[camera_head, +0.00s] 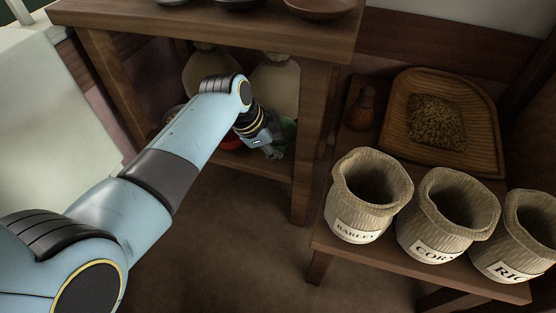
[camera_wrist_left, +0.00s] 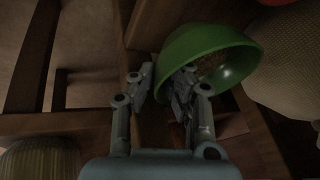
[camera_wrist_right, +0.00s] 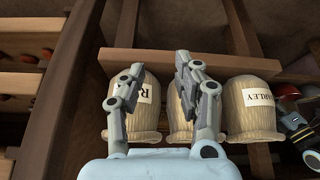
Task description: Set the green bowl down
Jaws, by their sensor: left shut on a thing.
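The green bowl (camera_wrist_left: 210,48) holds brown grainy stuff in the left wrist view. My left gripper (camera_wrist_left: 163,78) is shut on the near side of its rim. In the head view my left gripper (camera_head: 272,150) reaches under the table top, over the low shelf. I cannot tell whether the bowl's base touches the shelf. My right gripper (camera_wrist_right: 155,72) shows only in its own wrist view, with its fingers apart and nothing between them.
Pale sacks (camera_head: 275,85) stand behind on the low shelf (camera_head: 265,170), and a red thing (camera_head: 231,142) is by my left wrist. A table leg (camera_head: 309,150) stands right of the gripper. Labelled sacks (camera_head: 372,187) and a wooden tray (camera_head: 480,132) are on the right bench.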

